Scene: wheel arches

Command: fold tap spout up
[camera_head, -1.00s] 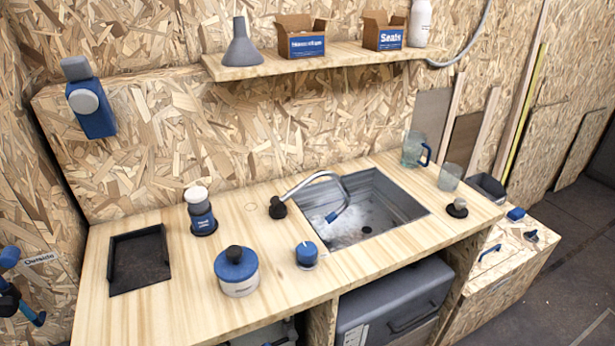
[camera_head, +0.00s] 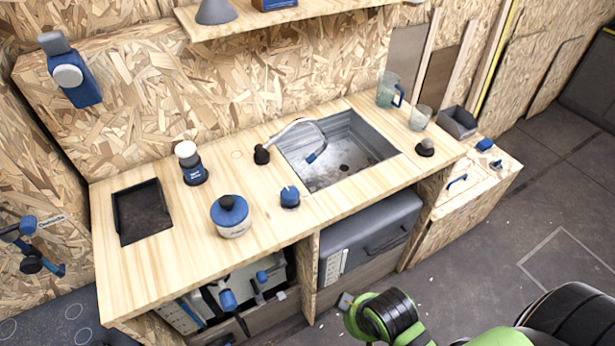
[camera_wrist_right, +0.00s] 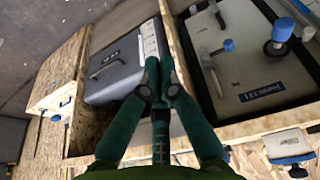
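The tap (camera_head: 300,124) has a black base on the wooden counter, left of the sink. Its pale curved spout reaches over the grey sink (camera_head: 352,172), with a blue tip (camera_head: 316,152) pointing down into the basin. My right arm (camera_head: 385,316) enters the head view at the bottom right, on the floor side of the counter and well apart from the tap. In the right wrist view, the dark green fingers of my right gripper (camera_wrist_right: 159,62) come together with nothing seen between them. The tap is not seen there. My left gripper is not in view.
A blue knob (camera_head: 290,197), blue-lidded pot (camera_head: 231,216), bottle (camera_head: 191,164) and black tray (camera_head: 143,212) stand on the counter. A jug (camera_head: 386,90), glass (camera_head: 420,117) and black stopper (camera_head: 425,147) are right of the sink. A grey box (camera_head: 370,232) sits below.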

